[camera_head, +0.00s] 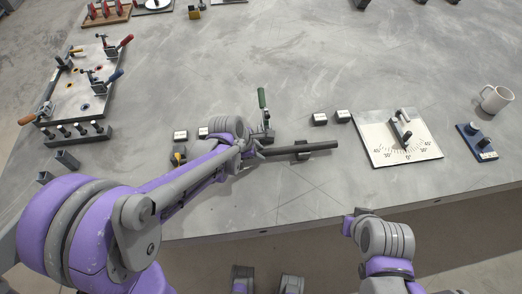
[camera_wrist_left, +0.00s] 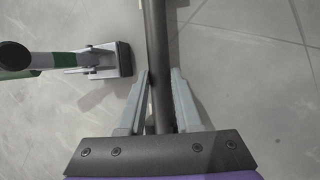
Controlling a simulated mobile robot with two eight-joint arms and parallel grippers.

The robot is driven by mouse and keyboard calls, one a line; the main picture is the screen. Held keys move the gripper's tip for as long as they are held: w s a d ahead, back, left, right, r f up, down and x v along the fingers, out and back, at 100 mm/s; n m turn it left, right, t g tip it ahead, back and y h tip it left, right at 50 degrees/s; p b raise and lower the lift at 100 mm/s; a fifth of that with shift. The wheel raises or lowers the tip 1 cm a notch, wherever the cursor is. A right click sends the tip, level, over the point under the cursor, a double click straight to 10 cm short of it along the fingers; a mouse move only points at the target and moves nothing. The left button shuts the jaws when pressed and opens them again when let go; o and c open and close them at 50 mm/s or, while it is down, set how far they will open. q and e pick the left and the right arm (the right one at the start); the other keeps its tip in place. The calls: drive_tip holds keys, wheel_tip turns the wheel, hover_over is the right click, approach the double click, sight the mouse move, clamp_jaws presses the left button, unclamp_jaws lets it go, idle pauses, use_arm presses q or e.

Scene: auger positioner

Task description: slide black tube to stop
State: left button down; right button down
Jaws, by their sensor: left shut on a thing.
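The black tube (camera_head: 322,146) lies roughly level above the table, running to the right from my left gripper (camera_head: 258,151). In the left wrist view the tube (camera_wrist_left: 155,45) passes between the two grey fingers of my left gripper (camera_wrist_left: 158,88), which is shut on it. A dark support block (camera_head: 301,153) sits at the tube, right of the gripper. A clamp with a green handle (camera_head: 262,98) stands just behind the gripper; it also shows in the left wrist view (camera_wrist_left: 105,62), left of the tube. I cannot make out which part is the stop. My right arm's end is near the front edge, its fingers unclear.
A white angle-scale plate (camera_head: 372,150) lies right of the tube, with a blue block (camera_head: 476,142) and a mug (camera_head: 495,98) beyond. Small blocks (camera_head: 320,119) sit behind the tube. A clamp plate (camera_head: 70,105) stands at left. The table front right of the tube is bare.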

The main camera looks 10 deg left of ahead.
use_arm(q)
drive_tip(key=shift+a, duration=0.1)
drive_tip(key=c, duration=0.5)
unclamp_jaws()
drive_tip(key=p+v, duration=0.1)
drive_tip(key=v, duration=1)
drive_tip(key=shift+s, duration=0.1)
drive_tip(key=s+a+m+y, duration=0.1)
drive_tip(key=s+a+m, duration=0.1)
drive_tip(key=s+m, duration=0.3)
drive_tip(key=s+a+m+t+y+p, duration=0.1)
drive_tip(key=s+m, duration=0.4)
drive_tip(key=m, duration=0.4)
drive_tip(key=s+a+m+y, duration=0.1)
drive_tip(key=s+a+m, duration=0.1)
drive_tip(key=s+m, duration=0.3)
drive_tip(key=shift+s+a+f+m+t, duration=0.1)
drive_tip(key=shift+a+m+t, duration=0.05)
drive_tip(key=shift+m, duration=0.35)
drive_tip(key=shift+s+a+f+m+t, duration=0.1)
drive_tip(key=shift+s+a+m+t, duration=0.05)
drive_tip(key=shift+m, duration=0.35)
